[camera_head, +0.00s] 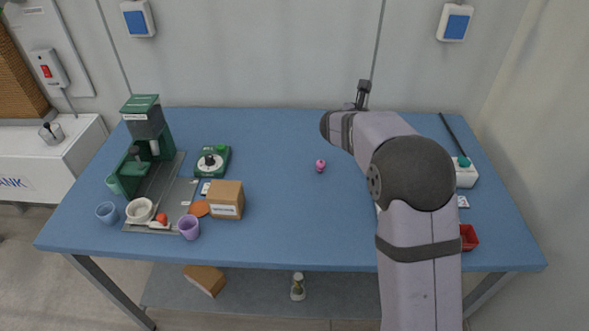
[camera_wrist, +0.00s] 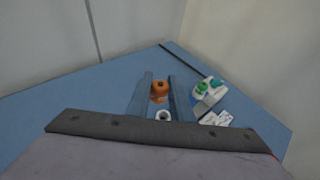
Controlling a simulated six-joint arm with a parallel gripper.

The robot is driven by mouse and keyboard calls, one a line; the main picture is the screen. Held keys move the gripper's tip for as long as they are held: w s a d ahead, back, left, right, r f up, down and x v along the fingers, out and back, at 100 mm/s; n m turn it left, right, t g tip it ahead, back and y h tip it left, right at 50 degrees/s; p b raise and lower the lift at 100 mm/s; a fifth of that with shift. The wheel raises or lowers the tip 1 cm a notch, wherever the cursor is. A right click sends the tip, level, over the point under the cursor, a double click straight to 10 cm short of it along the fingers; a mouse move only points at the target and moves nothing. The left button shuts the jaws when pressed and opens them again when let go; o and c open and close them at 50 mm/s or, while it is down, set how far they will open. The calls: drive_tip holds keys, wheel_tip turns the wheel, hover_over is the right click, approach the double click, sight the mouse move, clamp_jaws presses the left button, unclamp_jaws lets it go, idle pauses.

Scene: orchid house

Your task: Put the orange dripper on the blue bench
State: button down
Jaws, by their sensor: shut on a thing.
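The orange dripper (camera_wrist: 160,87) sits between the fingers of my gripper (camera_wrist: 160,80) in the wrist view. My gripper is shut on it. The gripper also shows in the head view (camera_head: 362,92), above the back edge of the blue bench, right of centre; there my arm hides the dripper. The blue bench (camera_head: 270,140) spans the head view and lies behind the fingers in the wrist view (camera_wrist: 100,88). I cannot tell whether the dripper touches the bench. A white ring-shaped thing (camera_wrist: 163,115) shows below the dripper in the wrist view.
A green machine (camera_head: 147,130), grey tray (camera_head: 180,192), cups, green dial device (camera_head: 212,161) and cardboard box (camera_head: 226,199) stand left. A small pink thing (camera_head: 320,166) is mid-bench. A white device (camera_head: 465,174) and red tray (camera_head: 469,237) are right. The back middle is clear.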

drive_tip(key=a+b, duration=0.5)
drive_tip(key=b, duration=0.1)
drive_tip(key=n+t+y+b, duration=0.3)
drive_tip(key=n+y+b, duration=0.1)
drive_tip(key=b, duration=0.4)
hover_over(342, 202)
wheel_tip(342, 202, down, 8)
drive_tip(key=r, duration=0.1)
drive_tip(key=shift+a+f+b, duration=0.1)
drive_tip(key=shift+f+b, duration=1.75)
drive_tip(key=shift+f, duration=3.4)
drive_tip(key=shift+f+b, duration=0.25)
drive_tip(key=shift+b, duration=0.05)
drive_tip(key=c, duration=1.6)
unclamp_jaws()
drive_tip(key=shift+r, duration=0.1)
